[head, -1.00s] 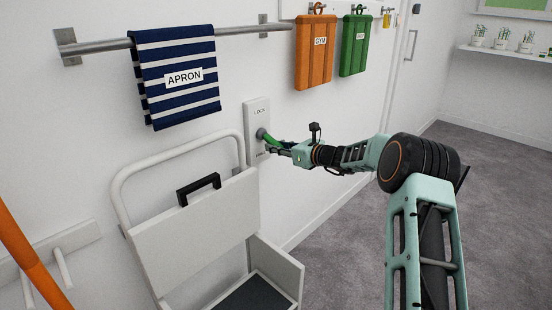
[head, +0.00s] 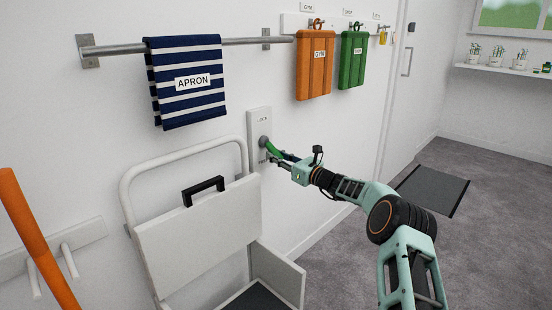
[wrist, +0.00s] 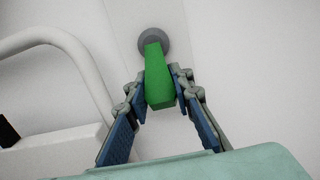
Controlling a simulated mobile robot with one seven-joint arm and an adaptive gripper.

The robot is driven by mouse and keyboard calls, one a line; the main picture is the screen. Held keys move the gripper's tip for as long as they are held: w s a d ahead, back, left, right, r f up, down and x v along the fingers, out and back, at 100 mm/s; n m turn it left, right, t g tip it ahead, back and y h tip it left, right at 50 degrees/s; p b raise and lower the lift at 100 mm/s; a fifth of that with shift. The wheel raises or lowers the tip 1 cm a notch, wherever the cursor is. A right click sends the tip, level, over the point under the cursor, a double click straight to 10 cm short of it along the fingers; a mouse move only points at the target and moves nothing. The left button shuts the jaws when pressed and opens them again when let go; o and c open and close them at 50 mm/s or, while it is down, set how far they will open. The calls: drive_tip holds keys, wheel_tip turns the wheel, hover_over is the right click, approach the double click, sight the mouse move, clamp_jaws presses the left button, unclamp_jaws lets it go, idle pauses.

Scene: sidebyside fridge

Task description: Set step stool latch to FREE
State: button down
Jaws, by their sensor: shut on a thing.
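The step stool latch is a white wall plate (head: 259,121) with a grey round pivot (head: 264,142) and a green lever (head: 273,149). "LOCK" reads at the plate's top; the lower label is mostly hidden by the lever and gripper. The lever slants down and to the right from the pivot in the head view. My gripper (head: 284,157) is shut on its outer part. In the wrist view the green lever (wrist: 158,80) sits between the two blue-padded fingers. The white folded step stool (head: 200,230) stands just left and below.
A striped apron (head: 187,82) hangs on a rail above left. Orange (head: 314,70) and green (head: 353,60) cases hang to the upper right. An orange pole (head: 35,235) leans at the far left. A dark mat (head: 434,190) lies on the open carpet at right.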

drive_tip(key=shift+r, duration=0.1)
drive_tip(key=c, duration=1.7)
unclamp_jaws()
drive_tip(key=shift+o, duration=0.2)
drive_tip(key=shift+d, duration=0.1)
drive_tip(key=v, duration=1.1)
drive_tip(key=shift+s+d, duration=0.25)
drive_tip(key=shift+s, duration=0.05)
